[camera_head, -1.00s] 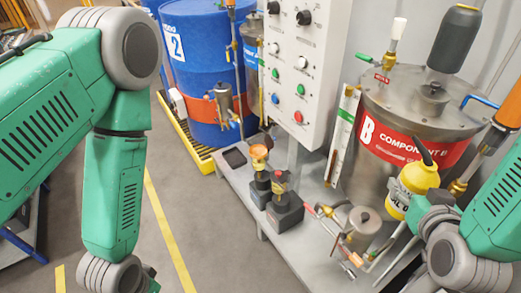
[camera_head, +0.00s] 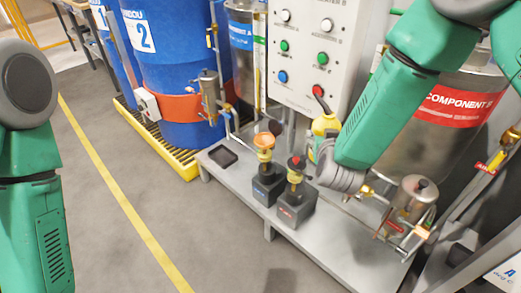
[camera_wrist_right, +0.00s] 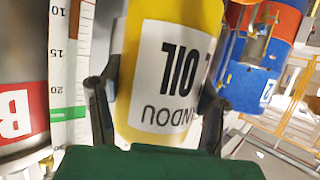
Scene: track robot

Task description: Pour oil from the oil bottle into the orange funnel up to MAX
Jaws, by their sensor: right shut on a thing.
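The oil bottle (camera_head: 325,125) is yellow with a dark spout, roughly upright above the bench, right of the orange funnel. My right gripper (camera_wrist_right: 155,112) is shut around its body; the black fingers sit on both sides of the label, which reads OIL. In the head view my right wrist and forearm hide the bottle's lower part. The orange funnel (camera_head: 264,141) sits on top of a dark pump block (camera_head: 267,190) and is apart from the bottle. A MAX mark is too small to make out. My left arm stands at the left edge; its gripper is out of frame.
A second dark block (camera_head: 296,208) with a red top (camera_head: 297,162) stands beside the funnel's block. A control panel (camera_head: 305,50) rises behind. A steel tank (camera_head: 455,115) and a small steel pot (camera_head: 412,198) are at right. The bench's left end holds a dark tray (camera_head: 223,156).

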